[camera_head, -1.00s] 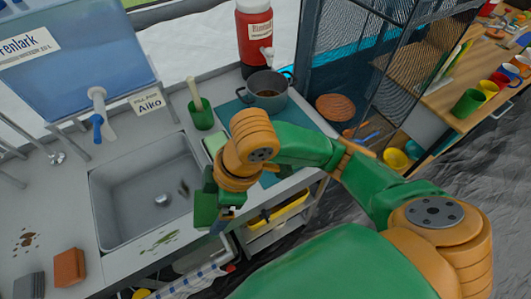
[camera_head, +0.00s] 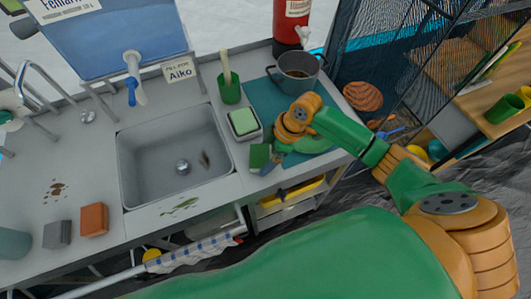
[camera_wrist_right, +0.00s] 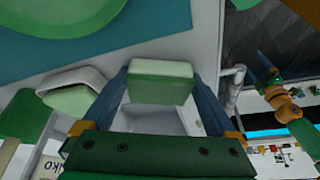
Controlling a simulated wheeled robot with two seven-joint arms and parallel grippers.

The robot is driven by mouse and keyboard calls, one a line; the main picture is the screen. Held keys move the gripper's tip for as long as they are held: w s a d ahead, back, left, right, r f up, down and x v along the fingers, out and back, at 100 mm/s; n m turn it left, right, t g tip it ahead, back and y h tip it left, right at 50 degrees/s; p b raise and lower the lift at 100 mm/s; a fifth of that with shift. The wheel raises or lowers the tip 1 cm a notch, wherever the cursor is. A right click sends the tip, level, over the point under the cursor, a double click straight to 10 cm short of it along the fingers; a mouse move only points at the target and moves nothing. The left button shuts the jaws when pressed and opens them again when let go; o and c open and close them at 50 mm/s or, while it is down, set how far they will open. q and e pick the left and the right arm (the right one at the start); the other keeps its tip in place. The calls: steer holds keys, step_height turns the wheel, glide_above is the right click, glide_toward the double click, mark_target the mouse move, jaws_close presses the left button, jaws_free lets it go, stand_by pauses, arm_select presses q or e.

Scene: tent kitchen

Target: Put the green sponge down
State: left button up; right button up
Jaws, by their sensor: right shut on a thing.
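The green sponge (camera_head: 259,157) is a green block held by my right gripper (camera_head: 270,164), over the counter right of the sink and close to the front edge. In the right wrist view the sponge (camera_wrist_right: 162,82) sits between the two blue fingers of my right gripper (camera_wrist_right: 162,96), which are shut on it. I cannot tell whether its underside touches the counter.
A pale dish with a light green top (camera_head: 243,123) stands just behind the sponge. The sink (camera_head: 175,150) is left. A green cup (camera_head: 229,88), a pot (camera_head: 298,72) and a teal mat (camera_head: 268,98) are behind. An orange block (camera_head: 94,219) lies far left.

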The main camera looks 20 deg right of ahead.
steer(key=shift+f, duration=0.1)
steer(key=o, duration=1.1)
steer(key=v, duration=1.2)
